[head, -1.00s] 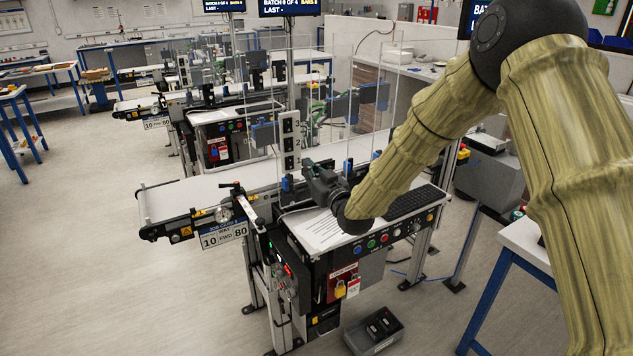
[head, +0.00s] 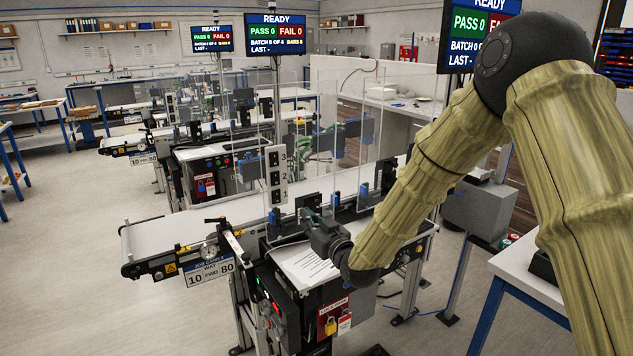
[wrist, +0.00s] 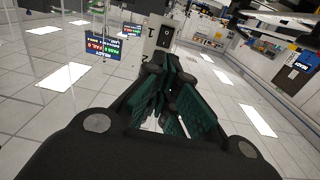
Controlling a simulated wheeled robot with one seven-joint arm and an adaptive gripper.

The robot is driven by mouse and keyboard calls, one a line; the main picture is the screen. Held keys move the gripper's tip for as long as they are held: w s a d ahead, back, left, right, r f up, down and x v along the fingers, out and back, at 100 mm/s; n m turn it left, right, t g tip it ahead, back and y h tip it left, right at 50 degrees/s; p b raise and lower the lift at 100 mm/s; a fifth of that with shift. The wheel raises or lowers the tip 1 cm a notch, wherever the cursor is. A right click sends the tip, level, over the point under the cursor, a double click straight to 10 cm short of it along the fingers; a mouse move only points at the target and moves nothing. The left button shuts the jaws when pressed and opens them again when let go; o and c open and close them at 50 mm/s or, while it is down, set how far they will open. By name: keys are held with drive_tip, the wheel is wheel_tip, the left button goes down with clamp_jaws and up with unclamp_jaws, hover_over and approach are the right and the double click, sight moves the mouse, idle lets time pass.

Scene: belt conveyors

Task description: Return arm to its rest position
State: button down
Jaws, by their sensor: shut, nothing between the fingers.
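My arm, with tan ribbed covers, comes in from the right of the head view and bends down to the nearest conveyor station. My gripper (head: 311,217) is above the front of that station, in front of the grey numbered post (head: 277,175). In the wrist view my gripper (wrist: 172,62) has its dark fingers together, with nothing between them. Beyond the fingertips, the numbered post (wrist: 162,35) shows close by. I cannot tell whether the fingers touch anything.
The white conveyor belt (head: 165,236) runs behind my gripper, with clear upright panels (head: 345,170) along it. A paper sheet (head: 308,265) lies below my gripper. A grey box (head: 478,207) and a white table (head: 525,250) stand right. Open floor (head: 80,280) is at left.

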drive_tip(key=s+d+f+m+g+h, duration=0.15)
drive_tip(key=s+d+f, duration=0.45)
drive_tip(key=f, duration=0.6)
drive_tip(key=s+d+f+m+g+h, duration=0.1)
drive_tip(key=s+d+f+g+h, duration=0.25)
drive_tip(key=s+f, duration=0.6)
drive_tip(key=s+d+f+m+g+h, duration=0.15)
drive_tip(key=s+d+f, duration=0.4)
drive_tip(key=f, duration=0.75)
drive_tip(key=s+d+f+m+g+h, duration=0.1)
drive_tip(key=s+d+f+g, duration=0.2)
drive_tip(key=s, duration=0.8)
drive_tip(key=s+d+f+m+g+h, duration=0.1)
drive_tip(key=s+d+f, duration=0.3)
drive_tip(key=s, duration=0.7)
drive_tip(key=s+d+f+g+h+b, duration=0.1)
drive_tip(key=s+d+f+g, duration=0.3)
drive_tip(key=s, duration=0.7)
drive_tip(key=shift+s+d+f+m+g, duration=0.2)
drive_tip(key=shift+d+f+m+g, duration=0.2)
drive_tip(key=shift+d, duration=0.45)
drive_tip(key=shift+h, duration=0.25)
